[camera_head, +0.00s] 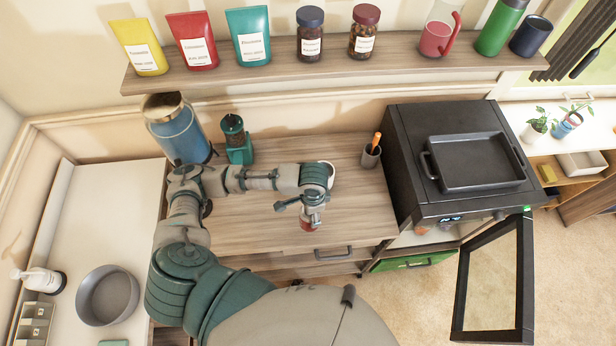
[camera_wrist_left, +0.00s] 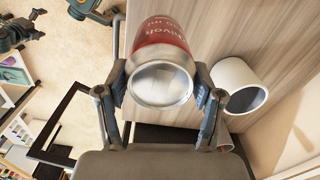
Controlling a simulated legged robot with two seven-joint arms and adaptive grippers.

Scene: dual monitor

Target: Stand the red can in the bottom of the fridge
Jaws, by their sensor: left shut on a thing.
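My left gripper (camera_head: 310,205) is over the wooden counter. In the left wrist view its two fingers (camera_wrist_left: 162,88) are closed on the sides of the red can (camera_wrist_left: 160,38), with the silver end of the can facing the camera. In the head view only a small red part of the can (camera_head: 307,223) shows below the gripper. A dark appliance (camera_head: 408,165) stands right of the counter, its glass-panelled door (camera_head: 525,280) swung open. I cannot tell whether this is the fridge; its inside is mostly hidden. A dark jointed part, possibly my right gripper (camera_wrist_left: 20,30), shows at the wrist view's edge.
A white cup (camera_head: 330,170) stands just behind the gripper, also in the wrist view (camera_wrist_left: 238,82). A pen holder (camera_head: 371,156), a green grinder (camera_head: 236,140) and a blue flask (camera_head: 178,130) stand at the counter's back. A black tray (camera_head: 475,162) lies on the appliance.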

